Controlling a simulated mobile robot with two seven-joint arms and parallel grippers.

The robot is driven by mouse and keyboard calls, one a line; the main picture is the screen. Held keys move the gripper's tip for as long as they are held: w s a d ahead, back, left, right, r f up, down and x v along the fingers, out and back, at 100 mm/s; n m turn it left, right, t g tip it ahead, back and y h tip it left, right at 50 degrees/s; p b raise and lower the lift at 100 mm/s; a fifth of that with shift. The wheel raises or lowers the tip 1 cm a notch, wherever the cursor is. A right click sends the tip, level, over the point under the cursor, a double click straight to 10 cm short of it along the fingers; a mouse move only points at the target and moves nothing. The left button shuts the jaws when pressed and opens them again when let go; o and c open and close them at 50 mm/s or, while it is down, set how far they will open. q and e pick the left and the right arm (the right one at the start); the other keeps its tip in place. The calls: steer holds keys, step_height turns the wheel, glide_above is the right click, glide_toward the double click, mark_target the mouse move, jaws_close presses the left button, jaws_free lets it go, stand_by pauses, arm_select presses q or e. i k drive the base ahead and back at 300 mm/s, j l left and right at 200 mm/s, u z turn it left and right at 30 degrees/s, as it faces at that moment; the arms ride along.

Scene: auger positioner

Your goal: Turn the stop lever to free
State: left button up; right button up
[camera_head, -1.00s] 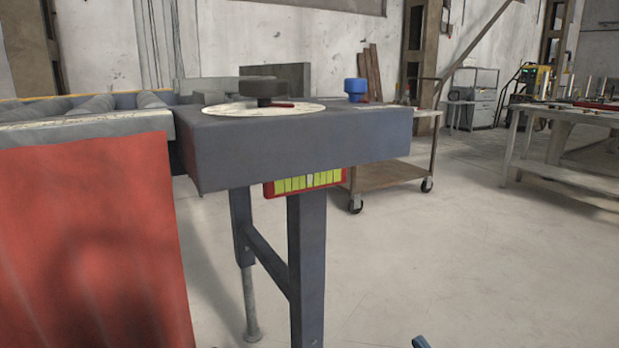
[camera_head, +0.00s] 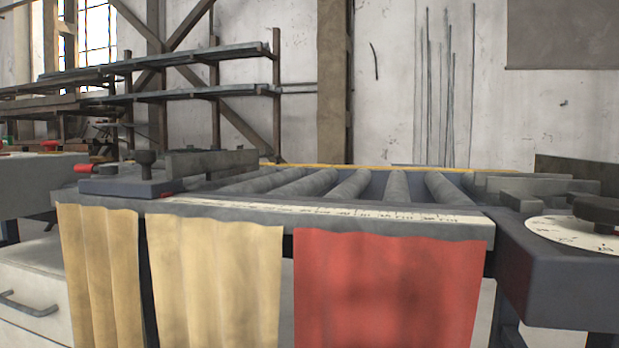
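On the left part of the roller table, a stop block (camera_head: 125,187) sits over the ruled rail. It carries a dark upright knob (camera_head: 146,158) and a small red-ended lever (camera_head: 84,169) that sticks out to the left. This looks like the stop lever; its exact setting is too small to tell. A grey fence plate (camera_head: 210,161) stands behind the block. Neither of my grippers shows in the head view.
A ruled rail (camera_head: 330,209) runs along the front of the rollers (camera_head: 300,183). Tan (camera_head: 215,280) and red (camera_head: 390,285) curtains hang below it. A dial (camera_head: 575,234) with a dark handwheel (camera_head: 598,210) is at right. A drawer unit (camera_head: 30,290) stands lower left.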

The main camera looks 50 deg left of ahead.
mark_target(106, 169)
steer(key=u, duration=2.55)
